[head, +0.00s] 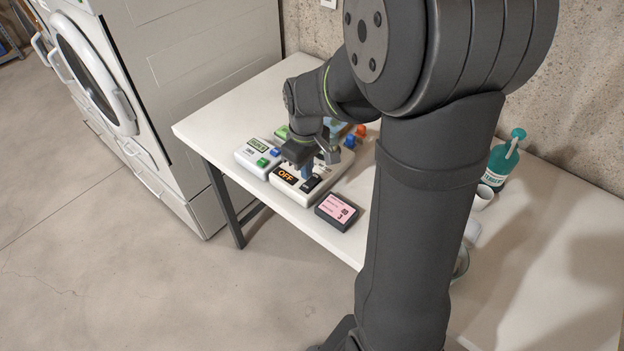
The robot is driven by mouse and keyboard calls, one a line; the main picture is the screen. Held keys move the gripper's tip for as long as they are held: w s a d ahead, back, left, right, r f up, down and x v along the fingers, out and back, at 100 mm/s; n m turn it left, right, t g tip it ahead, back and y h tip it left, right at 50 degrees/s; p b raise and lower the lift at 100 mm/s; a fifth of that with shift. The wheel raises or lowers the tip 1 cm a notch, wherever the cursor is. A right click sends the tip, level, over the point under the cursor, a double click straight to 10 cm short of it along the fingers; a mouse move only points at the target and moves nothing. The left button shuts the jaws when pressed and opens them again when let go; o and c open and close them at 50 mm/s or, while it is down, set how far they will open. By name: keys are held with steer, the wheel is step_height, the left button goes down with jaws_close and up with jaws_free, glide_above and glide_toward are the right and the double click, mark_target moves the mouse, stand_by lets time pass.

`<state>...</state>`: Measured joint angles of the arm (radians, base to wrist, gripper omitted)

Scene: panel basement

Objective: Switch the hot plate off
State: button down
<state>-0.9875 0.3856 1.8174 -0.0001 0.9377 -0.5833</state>
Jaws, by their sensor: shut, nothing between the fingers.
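A white control box (320,190) with a black display reading "OFF" in orange (286,176) sits on the table. A dark rocker or button (311,184) is on its top, right of the display. My gripper (307,171) is shut and empty, pointing down over this box close behind the dark switch. I cannot tell whether its tips touch the box. My gripper and wrist hide the back of the box. No label in view can be read as naming the hot plate.
A second white box (250,163) with a green display and green and blue buttons stands left. A black box with a pink label (337,211) lies in front. Small orange and blue parts (361,131) are behind. A teal bottle (502,160) and white cup (481,197) stand right of my arm.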

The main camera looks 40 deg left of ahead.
mark_target(307, 185)
steer(key=shift+r, duration=1.95)
steer(key=shift+f, duration=3.5)
steer(key=shift+r, duration=0.1)
